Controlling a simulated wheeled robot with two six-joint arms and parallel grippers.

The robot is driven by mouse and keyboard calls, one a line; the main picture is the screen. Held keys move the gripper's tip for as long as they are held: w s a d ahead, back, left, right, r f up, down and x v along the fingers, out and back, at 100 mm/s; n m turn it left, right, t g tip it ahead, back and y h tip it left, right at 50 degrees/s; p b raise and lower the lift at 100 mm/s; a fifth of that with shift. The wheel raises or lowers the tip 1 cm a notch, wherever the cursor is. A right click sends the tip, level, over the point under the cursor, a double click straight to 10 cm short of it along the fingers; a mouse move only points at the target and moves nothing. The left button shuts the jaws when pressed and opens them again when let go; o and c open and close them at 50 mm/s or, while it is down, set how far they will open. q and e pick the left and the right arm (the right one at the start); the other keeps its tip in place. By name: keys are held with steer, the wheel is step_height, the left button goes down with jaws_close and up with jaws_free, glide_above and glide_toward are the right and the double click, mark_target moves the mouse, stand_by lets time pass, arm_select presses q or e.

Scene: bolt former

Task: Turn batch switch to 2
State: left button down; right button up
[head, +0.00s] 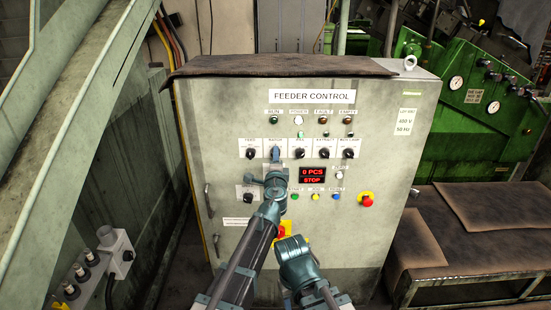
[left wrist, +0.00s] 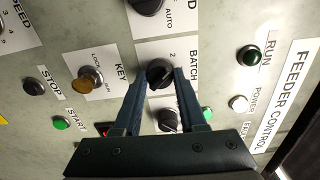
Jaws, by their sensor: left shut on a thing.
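The batch switch is a black rotary knob (left wrist: 160,73) on a white plate marked BATCH, with a "2" beside it in the left wrist view. My left gripper (left wrist: 163,77) is shut on this knob, one finger on each side. In the head view, my left gripper (head: 275,155) reaches up to the BATCH plate (head: 275,141) and covers much of the knob. The knob's exact pointing direction is hard to tell. My right arm shows below the panel's middle, but its fingers do not show.
The feeder control cabinet (head: 400,190) has a row of similar knobs to the right of BATCH. A red display (head: 312,175) reads 0 PCS, STOP. Small buttons sit below it. A red emergency button (head: 366,199) is at right. A key switch (left wrist: 87,82) is close to my left fingers.

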arm_select(q)
steer(key=shift+n, duration=0.4)
steer(key=shift+c, duration=2.3)
jaws_free()
steer(key=shift+s, duration=0.1)
